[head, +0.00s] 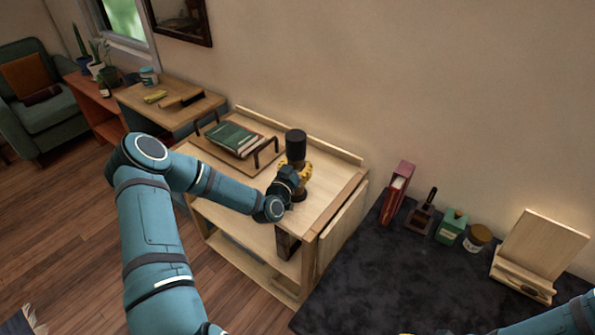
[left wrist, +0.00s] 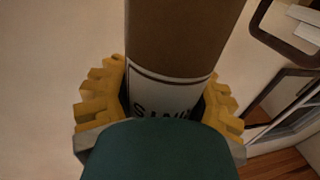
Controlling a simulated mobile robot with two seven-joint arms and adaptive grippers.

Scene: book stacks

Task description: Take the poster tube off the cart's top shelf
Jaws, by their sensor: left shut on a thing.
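The poster tube (head: 296,145) stands upright over the right part of the top shelf (head: 325,178) of the wooden cart. It has a dark upper end and a brown lower part. My left gripper (head: 301,171) is shut around the tube's middle. In the left wrist view, its yellow fingers sit on both sides of the brown tube (left wrist: 183,40), at a white printed label. I cannot tell whether the tube's lower end touches the shelf. Only a yellow sliver of my right gripper (head: 405,333) shows at the bottom edge.
A wooden tray (head: 212,151) with dark handles holds green books (head: 235,138) on the cart's left side. A dark table (head: 400,265) at the right bears a red binder (head: 397,193), a green box (head: 451,226), a jar (head: 477,238) and a wooden stand (head: 540,250).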

